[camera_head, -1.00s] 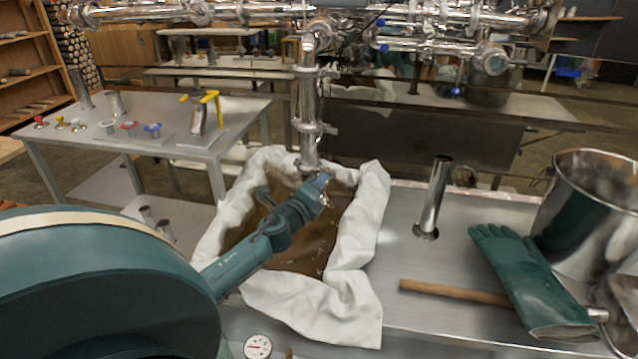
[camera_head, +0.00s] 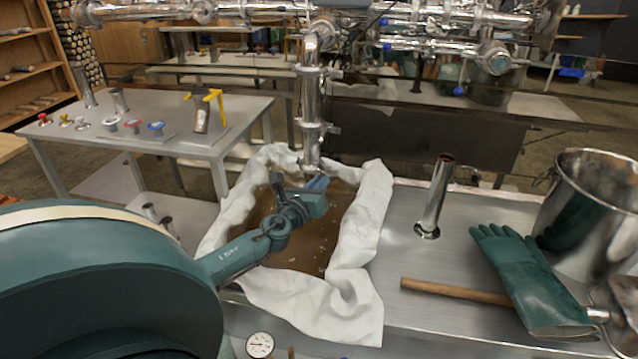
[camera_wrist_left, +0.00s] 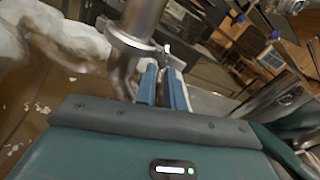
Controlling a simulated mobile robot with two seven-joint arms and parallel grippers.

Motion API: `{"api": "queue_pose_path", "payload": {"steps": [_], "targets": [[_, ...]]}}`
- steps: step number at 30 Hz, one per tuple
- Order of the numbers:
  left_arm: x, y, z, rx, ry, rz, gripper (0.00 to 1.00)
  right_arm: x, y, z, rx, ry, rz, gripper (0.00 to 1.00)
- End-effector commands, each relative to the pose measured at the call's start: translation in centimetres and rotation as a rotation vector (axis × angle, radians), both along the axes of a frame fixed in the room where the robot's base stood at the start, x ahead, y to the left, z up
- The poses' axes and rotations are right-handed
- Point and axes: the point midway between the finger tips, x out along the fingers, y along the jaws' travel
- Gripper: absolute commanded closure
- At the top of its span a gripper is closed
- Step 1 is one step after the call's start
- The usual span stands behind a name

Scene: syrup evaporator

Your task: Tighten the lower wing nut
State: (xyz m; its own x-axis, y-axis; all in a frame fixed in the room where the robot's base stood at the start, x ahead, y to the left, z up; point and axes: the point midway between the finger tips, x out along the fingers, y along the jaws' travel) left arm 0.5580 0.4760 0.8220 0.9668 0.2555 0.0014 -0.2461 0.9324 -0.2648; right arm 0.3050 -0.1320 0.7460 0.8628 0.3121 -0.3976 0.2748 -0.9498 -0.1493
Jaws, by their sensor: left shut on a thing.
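A shiny vertical pipe (camera_head: 311,95) comes down over the pan of brown liquid, with clamps along it. The lowest clamp (camera_wrist_left: 132,38) shows close up in the left wrist view, with a small bright metal piece, seemingly the lower wing nut (camera_wrist_left: 167,48), on its right side. My left gripper (camera_head: 319,184) is at the pipe's lower end, reaching in over the pan from the left. Its blue fingers (camera_wrist_left: 164,74) are close together and shut on the wing nut, whose wings are mostly hidden between them. My right gripper is not in view.
White cloth (camera_head: 361,225) lines the pan's edge around the liquid. A short upright pipe (camera_head: 437,195), green gloves (camera_head: 525,275), a wooden handle (camera_head: 455,291) and a steel pot (camera_head: 590,215) are on the right. A side table (camera_head: 190,140) holds small parts at left.

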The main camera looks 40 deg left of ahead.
Motion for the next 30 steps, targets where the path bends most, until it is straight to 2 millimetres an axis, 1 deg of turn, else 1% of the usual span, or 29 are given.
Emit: {"api": "queue_pose_path", "payload": {"steps": [7,20,21,28,30], "targets": [[0.01,0.09,0.06,0.055,0.014,0.0,1.0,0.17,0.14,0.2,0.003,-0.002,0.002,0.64],[0.0,0.1,0.06,0.062,0.015,0.002,1.0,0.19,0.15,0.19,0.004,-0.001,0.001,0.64],[0.0,0.11,0.07,0.061,0.014,0.002,0.88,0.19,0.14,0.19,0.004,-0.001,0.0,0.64],[-0.01,0.1,0.05,0.061,0.015,0.0,0.69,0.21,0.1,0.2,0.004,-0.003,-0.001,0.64],[0.0,0.1,0.04,0.061,0.015,0.0,0.68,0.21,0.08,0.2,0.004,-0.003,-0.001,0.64]]}}
